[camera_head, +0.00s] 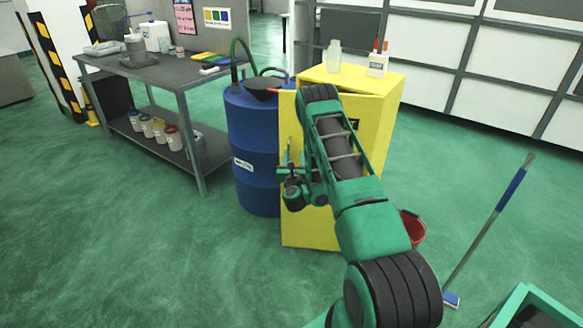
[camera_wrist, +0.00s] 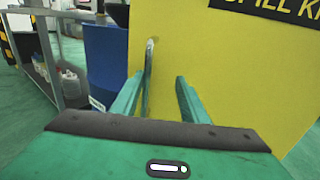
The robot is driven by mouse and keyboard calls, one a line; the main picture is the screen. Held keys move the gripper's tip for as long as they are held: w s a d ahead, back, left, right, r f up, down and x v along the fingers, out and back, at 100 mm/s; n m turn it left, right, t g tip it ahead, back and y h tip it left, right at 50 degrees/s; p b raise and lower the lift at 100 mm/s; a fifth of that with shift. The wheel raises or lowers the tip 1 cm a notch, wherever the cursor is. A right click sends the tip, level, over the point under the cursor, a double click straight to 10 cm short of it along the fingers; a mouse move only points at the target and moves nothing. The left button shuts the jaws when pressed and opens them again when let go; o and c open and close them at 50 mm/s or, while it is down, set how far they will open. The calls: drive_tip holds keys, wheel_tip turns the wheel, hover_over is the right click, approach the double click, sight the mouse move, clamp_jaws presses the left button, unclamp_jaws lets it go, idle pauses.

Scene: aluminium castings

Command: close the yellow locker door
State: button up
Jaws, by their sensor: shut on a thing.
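The yellow locker (camera_head: 375,84) stands right of the blue drum in the head view. Its yellow door (camera_head: 309,228) faces me, and its left edge seems to stand out from the locker body, so it looks ajar. My arm hides much of the door. In the wrist view the door (camera_wrist: 220,70) fills the right side and carries a black label (camera_wrist: 272,8). A grey upright door handle (camera_wrist: 149,62) is at my gripper (camera_wrist: 158,80), close to the left finger. My gripper is shut on the handle; the exact contact is hard to see.
The blue drum (camera_head: 252,140) stands close to the door's left side. A workbench (camera_head: 140,68) is farther left. Bottles (camera_head: 377,65) stand on the locker. The green floor in front is open.

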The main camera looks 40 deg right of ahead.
drive_tip(key=shift+s+d+v, duration=0.1)
drive_tip(key=shift+d+v, duration=0.05)
drive_tip(key=shift+v, duration=0.75)
drive_tip(key=shift+s+d+v, duration=0.1)
drive_tip(key=shift+d+v, duration=0.05)
drive_tip(key=shift+v, duration=0.75)
drive_tip(key=shift+c, duration=0.7)
drive_tip(key=shift+v, duration=1.15)
drive_tip(key=shift+w+a, duration=0.15)
drive_tip(key=shift+a, duration=0.05)
drive_tip(key=shift+c, duration=0.3)
